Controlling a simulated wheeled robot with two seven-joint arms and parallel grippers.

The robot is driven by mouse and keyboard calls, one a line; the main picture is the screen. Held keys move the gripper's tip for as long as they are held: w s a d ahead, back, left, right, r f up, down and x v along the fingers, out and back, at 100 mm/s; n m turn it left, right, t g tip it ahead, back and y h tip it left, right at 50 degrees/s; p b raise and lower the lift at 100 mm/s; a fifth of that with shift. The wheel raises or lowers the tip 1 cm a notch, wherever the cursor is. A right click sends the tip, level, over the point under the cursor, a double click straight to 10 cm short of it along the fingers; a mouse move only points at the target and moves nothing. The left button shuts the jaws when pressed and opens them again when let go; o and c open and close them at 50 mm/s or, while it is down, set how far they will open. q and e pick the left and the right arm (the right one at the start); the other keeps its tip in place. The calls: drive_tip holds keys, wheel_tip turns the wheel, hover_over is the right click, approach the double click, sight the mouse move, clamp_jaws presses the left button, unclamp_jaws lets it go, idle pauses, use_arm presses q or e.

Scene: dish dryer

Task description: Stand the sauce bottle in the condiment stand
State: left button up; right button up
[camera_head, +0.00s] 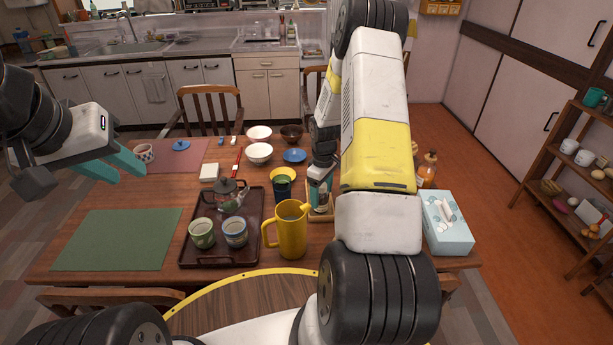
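The wooden condiment stand (322,217) is on the table, right of the yellow pitcher, partly hidden by my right arm. My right gripper (318,190) points down over the stand with its teal fingers. A small dark item shows between or just below them in the stand area; I cannot tell if it is the sauce bottle or if it is gripped. An orange-brown bottle (428,169) stands right of my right arm, partly hidden by it. My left gripper (129,175) is open and empty above the table's left side, with its teal fingers apart.
A dark tray (188,255) holds a glass teapot (228,195) and two cups. The yellow pitcher (291,230) stands close left of the stand. A tissue box (447,222) is at the right edge. The green mat (117,240) is bare.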

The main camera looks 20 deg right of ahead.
drive_tip(key=shift+r, duration=0.15)
wheel_tip(320, 180, up, 12)
drive_tip(key=shift+f, duration=0.1)
drive_tip(key=s+a+r+m+t, duration=0.2)
drive_tip(key=s+a+r, duration=0.2)
drive_tip(key=r, duration=0.5)
drive_tip(key=s+a+r+m+t, duration=0.1)
drive_tip(key=s+a+r, duration=0.3)
drive_tip(key=r, duration=0.6)
drive_tip(key=s+a+r+m+t+y, duration=0.1)
drive_tip(key=s+a+r+m, duration=0.1)
drive_tip(key=s, duration=0.6)
drive_tip(key=s+a+r+m+t+y, duration=0.1)
drive_tip(key=s+a+r, duration=0.3)
drive_tip(key=s, duration=0.5)
drive_tip(key=shift+r+m+t, duration=0.6)
drive_tip(key=shift+r, duration=0.05)
drive_tip(key=shift+a, duration=0.1)
